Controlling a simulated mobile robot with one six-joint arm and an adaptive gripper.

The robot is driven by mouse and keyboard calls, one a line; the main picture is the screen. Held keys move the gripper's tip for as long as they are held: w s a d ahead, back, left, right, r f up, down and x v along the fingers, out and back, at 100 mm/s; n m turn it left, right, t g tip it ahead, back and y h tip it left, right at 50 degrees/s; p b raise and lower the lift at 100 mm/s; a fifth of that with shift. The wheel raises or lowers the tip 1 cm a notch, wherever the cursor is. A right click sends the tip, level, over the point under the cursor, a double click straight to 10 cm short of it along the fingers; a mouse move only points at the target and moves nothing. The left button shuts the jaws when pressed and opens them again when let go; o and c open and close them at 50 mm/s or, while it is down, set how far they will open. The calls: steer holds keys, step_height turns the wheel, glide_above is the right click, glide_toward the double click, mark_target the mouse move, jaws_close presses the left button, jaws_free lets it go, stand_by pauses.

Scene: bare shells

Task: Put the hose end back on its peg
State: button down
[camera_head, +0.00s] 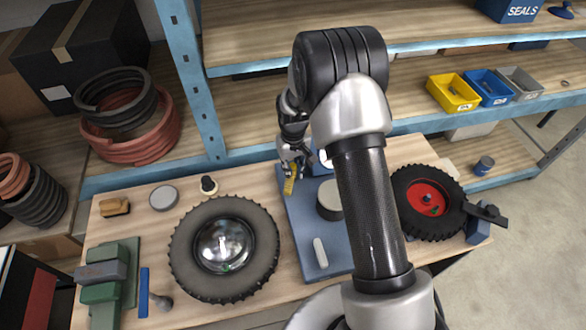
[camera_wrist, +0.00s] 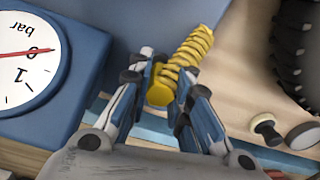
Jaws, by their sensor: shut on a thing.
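In the wrist view, my gripper's fingers (camera_wrist: 164,92) close on the hose end's thick hexagonal part, and the yellow coil (camera_wrist: 190,52) extends up and right. The blue base plate (camera_head: 298,222) carries a pale rounded rod (camera_head: 320,252), perhaps the peg; I cannot tell whether it stands or lies. A round grey-topped part (camera_head: 328,199) is partly hidden behind my arm.
A blue-cased pressure gauge (camera_wrist: 28,62) is close to my gripper. A wheel (camera_head: 224,249) lies left of the plate, and a red-hubbed wheel (camera_head: 430,202) lies right. A black knob (camera_head: 208,185) stands near the shelf post (camera_head: 190,80).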

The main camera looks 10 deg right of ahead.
steer(key=shift+f+b, duration=0.9)
steer(key=shift+f, duration=0.05)
stand_by(0.6)
steer(key=c, duration=1.4)
jaws_free()
steer(key=shift+o, duration=0.6)
steer(key=o, duration=0.5)
steer(key=shift+r, duration=0.25)
steer(key=shift+r+p, duration=0.7)
steer(key=shift+r, duration=0.45)
steer(key=shift+r, duration=0.2)
